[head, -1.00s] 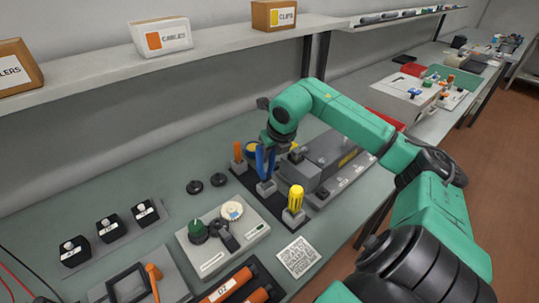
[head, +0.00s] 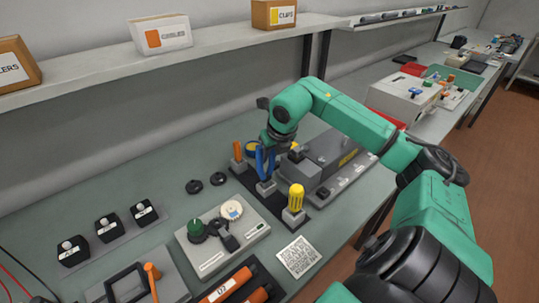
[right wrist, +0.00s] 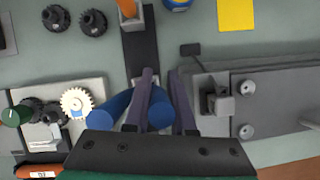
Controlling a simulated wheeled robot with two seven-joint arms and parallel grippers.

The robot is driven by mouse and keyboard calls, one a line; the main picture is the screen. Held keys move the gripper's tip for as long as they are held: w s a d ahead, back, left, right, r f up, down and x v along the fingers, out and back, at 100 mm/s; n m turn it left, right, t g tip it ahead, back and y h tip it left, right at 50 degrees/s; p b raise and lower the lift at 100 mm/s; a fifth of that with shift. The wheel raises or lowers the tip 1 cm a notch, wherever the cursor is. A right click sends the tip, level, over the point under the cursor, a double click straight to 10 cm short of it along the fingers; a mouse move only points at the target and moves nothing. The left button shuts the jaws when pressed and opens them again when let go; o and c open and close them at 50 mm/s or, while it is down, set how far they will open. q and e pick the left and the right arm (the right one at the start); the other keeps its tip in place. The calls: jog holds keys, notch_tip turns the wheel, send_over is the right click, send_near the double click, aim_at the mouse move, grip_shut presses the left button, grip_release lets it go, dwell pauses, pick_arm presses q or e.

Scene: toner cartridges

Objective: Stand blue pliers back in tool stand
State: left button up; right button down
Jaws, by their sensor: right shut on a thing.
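The blue pliers (head: 260,162) stand roughly upright in the head view, blue handles up, over the middle grey socket (head: 266,188) of the tool stand (head: 246,181). Their lower end meets the socket there; I cannot tell how deep it sits. My right gripper (head: 269,146) is above them, shut on the pliers. In the right wrist view, one blue handle (right wrist: 160,108) lies between the fingers of my right gripper (right wrist: 162,90) and the other handle (right wrist: 110,109) is outside to the left. The pliers' jaws are hidden. My left gripper is not in view.
An orange-handled tool (head: 238,150) and a yellow-handled tool (head: 296,197) stand in the sockets on either side. A grey machine (head: 325,165) is close on the right. A panel with a green knob (head: 197,229) is in front.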

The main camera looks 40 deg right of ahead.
jog(key=shift+f+b, duration=0.6)
jog(key=shift+f, duration=0.05)
dwell(0.3)
jog(key=c, duration=0.7)
grip_release()
jog(key=b+v, duration=0.1)
jog(key=v, duration=1.3)
jog(key=shift+s+r, duration=0.25)
